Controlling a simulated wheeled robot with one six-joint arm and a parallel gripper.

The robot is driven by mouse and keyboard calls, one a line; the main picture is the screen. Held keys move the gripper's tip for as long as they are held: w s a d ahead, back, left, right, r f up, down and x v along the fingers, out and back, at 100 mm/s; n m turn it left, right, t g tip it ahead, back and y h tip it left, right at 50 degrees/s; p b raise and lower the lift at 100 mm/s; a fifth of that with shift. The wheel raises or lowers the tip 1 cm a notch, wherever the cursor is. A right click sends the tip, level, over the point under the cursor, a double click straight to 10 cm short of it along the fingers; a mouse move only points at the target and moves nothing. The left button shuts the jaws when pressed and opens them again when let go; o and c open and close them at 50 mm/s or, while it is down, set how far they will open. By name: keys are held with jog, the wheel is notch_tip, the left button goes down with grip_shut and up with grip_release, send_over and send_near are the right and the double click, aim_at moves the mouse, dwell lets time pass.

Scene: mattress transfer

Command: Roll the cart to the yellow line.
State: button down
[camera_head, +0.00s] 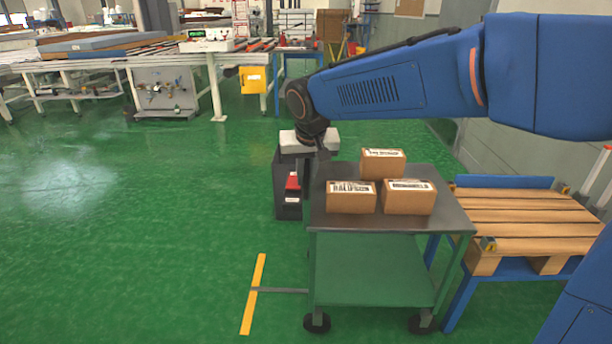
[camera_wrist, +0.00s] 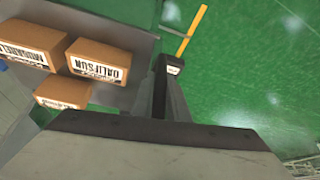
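The cart (camera_head: 375,271) has a dark grey top, a green lower shelf and black wheels. Three brown cardboard boxes (camera_head: 382,163) with white labels sit on its top; they also show in the wrist view (camera_wrist: 100,62). The yellow line (camera_head: 260,272) lies on the floor left of the cart, also in the wrist view (camera_wrist: 197,22). A thin grey bar (camera_head: 280,290) runs from near the cart's left side to the line. My gripper (camera_head: 308,152) is at the cart's far left corner.
A blue-framed stand with a wooden slatted pallet (camera_head: 530,212) is close on the cart's right. A dark box-like unit with a red part (camera_head: 288,190) stands behind the cart's left edge. Conveyor tables (camera_head: 200,58) stand at the back. The green floor to the left is clear.

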jog(key=a, duration=2.7)
jog(key=shift+w+a, duration=0.15)
jog(key=shift+w, duration=0.3)
jog(key=shift+r, duration=0.1)
jog(key=c, duration=1.7)
grip_release()
jog(key=shift+a, duration=0.2)
jog(key=v, duration=1.7)
jog(key=shift+r, duration=0.15)
